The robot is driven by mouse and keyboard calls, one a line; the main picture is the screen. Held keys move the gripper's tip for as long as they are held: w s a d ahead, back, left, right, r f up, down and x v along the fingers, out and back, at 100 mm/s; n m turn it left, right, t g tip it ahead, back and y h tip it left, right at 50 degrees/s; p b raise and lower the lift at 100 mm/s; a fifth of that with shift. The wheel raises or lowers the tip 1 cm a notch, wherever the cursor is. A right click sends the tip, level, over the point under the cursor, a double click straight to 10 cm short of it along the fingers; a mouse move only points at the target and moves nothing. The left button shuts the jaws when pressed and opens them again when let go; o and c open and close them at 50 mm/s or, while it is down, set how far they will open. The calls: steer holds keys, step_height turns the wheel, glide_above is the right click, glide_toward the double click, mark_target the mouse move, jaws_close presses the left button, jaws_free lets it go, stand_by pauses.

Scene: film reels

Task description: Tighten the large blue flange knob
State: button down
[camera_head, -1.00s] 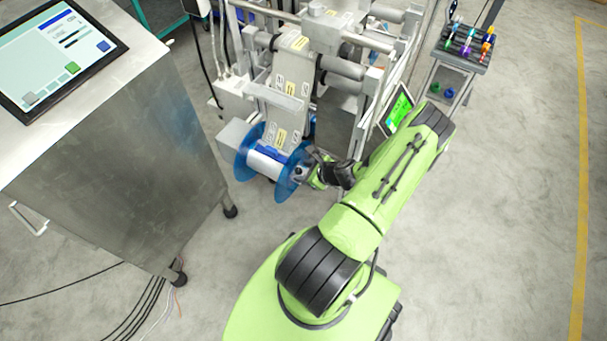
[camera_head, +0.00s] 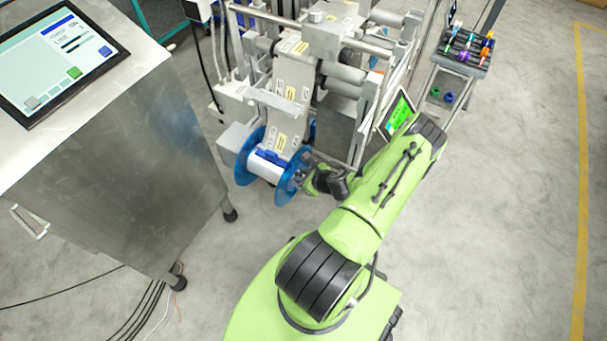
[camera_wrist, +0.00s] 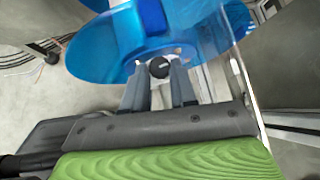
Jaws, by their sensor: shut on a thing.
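The large blue flange (camera_head: 291,181) is the near disc of a reel with a white core, mounted low on the machine. In the wrist view the blue flange (camera_wrist: 105,48) fills the upper middle. A small round black knob (camera_wrist: 159,67) sits at its centre. My gripper (camera_wrist: 160,76) faces the flange, with one grey finger on each side of the knob, shut on it. In the head view my gripper (camera_head: 301,179) is at the right face of the flange, and the knob is hidden there.
The second blue flange (camera_head: 246,155) is on the reel's far side. A printed film web (camera_head: 291,85) runs up into the machine. A metal cabinet with a touchscreen (camera_head: 62,60) stands left. A small rack of coloured items (camera_head: 466,48) is at upper right. The floor at right is clear.

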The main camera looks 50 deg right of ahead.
steer(key=m+h, duration=0.2)
steer(key=m, duration=0.1)
steer(key=shift+a+p, duration=0.25)
steer(key=shift+p, duration=0.1)
steer(key=c, duration=0.9)
jaws_free()
steer(key=p+v, duration=0.2)
steer(key=v, duration=0.6)
steer(key=p+v, duration=0.3)
steer(key=v, duration=0.4)
steer(key=shift+s+a+r, duration=0.1)
steer(key=shift+a+r, duration=0.25)
